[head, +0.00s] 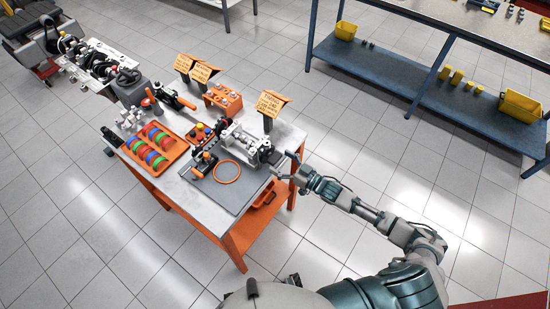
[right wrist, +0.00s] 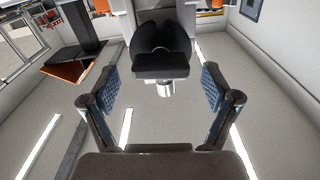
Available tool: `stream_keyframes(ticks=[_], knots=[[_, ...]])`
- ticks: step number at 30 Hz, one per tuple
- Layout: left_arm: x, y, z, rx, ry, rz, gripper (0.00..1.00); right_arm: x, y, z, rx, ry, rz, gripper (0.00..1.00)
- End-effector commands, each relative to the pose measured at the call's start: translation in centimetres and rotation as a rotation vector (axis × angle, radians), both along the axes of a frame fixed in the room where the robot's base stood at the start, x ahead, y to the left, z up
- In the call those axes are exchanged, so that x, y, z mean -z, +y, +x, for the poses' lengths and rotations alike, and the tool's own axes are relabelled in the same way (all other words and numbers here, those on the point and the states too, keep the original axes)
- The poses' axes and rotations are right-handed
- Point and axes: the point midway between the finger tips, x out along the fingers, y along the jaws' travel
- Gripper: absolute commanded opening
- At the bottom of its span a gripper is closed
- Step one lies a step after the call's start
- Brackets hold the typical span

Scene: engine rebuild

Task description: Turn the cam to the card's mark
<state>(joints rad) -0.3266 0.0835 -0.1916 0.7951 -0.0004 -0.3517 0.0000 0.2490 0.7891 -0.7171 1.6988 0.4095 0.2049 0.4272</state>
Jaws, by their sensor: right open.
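A silver engine unit (head: 243,144) stands on the grey mat near the right side of the orange-legged bench. A dark rounded part with a block-like front, which may be the cam (right wrist: 160,64), shows ahead in the right wrist view. My right gripper (head: 283,167) is at the right end of the engine unit. In the right wrist view its blue-padded fingers (right wrist: 158,88) are spread wide, with nothing between their tips. The nearest orange card (head: 270,103) stands behind the engine; its writing and any mark are too small to read. My left gripper is not in view.
The bench (head: 212,214) also carries an orange tray (head: 167,156) of coloured rings, an orange ring (head: 227,172) and other cards (head: 203,72). A blue shelf unit (head: 400,85) with yellow bins stands at upper right. The floor right of the bench is clear except for my arm.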

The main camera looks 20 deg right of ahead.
Motion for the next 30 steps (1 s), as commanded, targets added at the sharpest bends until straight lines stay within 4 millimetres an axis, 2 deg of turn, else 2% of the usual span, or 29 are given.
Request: stream_keyframes(ticks=[6,16,17,21,24,28,30], knots=[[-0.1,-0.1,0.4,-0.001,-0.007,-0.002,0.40,0.0,1.4,1.9,0.001,-0.001,0.001,0.88],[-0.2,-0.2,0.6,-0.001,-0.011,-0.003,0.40,0.0,1.7,2.2,0.001,0.001,0.001,0.88],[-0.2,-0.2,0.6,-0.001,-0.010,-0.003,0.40,0.0,1.7,2.2,0.001,0.001,0.001,0.82],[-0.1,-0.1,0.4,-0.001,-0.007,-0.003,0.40,0.0,1.7,2.2,0.001,0.001,0.001,0.47],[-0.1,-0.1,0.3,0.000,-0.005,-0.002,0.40,0.0,1.6,2.2,0.001,0.001,0.001,0.27],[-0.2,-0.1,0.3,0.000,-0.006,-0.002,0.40,-0.1,1.6,2.2,0.002,-0.013,-0.017,0.27],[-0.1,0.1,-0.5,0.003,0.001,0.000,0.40,-0.1,1.6,2.2,0.002,-0.043,-0.055,0.27]])
